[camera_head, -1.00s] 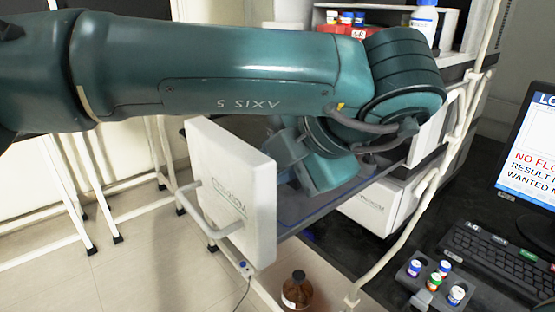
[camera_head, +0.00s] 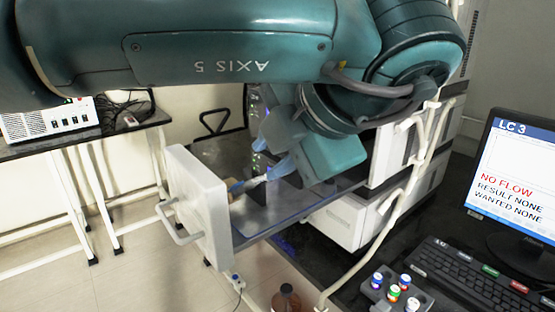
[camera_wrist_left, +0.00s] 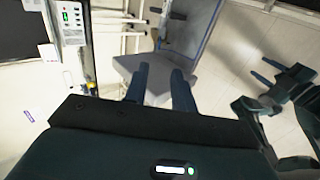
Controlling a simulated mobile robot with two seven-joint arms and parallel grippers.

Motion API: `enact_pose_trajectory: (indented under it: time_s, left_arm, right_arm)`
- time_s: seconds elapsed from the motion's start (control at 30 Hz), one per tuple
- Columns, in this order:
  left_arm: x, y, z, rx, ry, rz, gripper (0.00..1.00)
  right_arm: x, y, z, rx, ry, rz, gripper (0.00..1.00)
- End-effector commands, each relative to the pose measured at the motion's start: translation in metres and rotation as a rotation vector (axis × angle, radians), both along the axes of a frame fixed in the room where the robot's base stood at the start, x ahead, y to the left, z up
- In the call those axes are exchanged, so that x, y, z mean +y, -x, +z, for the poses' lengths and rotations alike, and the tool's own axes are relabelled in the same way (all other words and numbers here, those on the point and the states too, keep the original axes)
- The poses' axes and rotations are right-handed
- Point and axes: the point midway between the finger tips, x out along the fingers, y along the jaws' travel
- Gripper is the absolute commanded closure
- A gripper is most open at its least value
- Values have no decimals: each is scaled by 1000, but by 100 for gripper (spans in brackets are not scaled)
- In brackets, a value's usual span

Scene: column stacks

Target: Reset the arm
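My left arm comes in from the left across the top of the head view. Its gripper (camera_head: 268,160) hangs over the pulled-out drawer (camera_head: 270,215) with its white front panel (camera_head: 196,205). In the left wrist view the two fingers (camera_wrist_left: 159,74) stand apart with nothing seen between them, over a grey surface. A small tan and pale blue piece (camera_head: 240,186) shows by the panel's inner side, close to the fingertips; I cannot tell if they touch.
White instruments (camera_head: 350,218) stand stacked beside the drawer, with a pale tube (camera_head: 408,190) running down their front. A brown bottle (camera_head: 286,299) stands below. A vial rack (camera_head: 388,290), keyboard (camera_head: 480,275) and monitor (camera_head: 515,175) are at the right. Clear floor shows at the lower left.

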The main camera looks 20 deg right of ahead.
Motion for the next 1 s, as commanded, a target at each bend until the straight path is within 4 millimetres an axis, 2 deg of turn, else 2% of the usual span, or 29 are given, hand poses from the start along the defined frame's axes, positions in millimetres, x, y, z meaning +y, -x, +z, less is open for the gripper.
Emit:
enact_pose_trajectory:
  time_s: [0.13,0.67,0.77,1.0]
  left_arm:
    - [1,1,7,0,1,-1,74]
    - [1,1,11,0,-1,-1,74]
    - [1,1,28,0,0,-1,74]
    - [1,1,99,0,-1,-1,74]
  right_arm:
    - [3,-2,-1,12,-3,6,64]
    - [3,-2,2,11,-3,5,64]
    - [2,-2,17,13,7,5,64]
    - [0,-4,44,76,111,39,64]
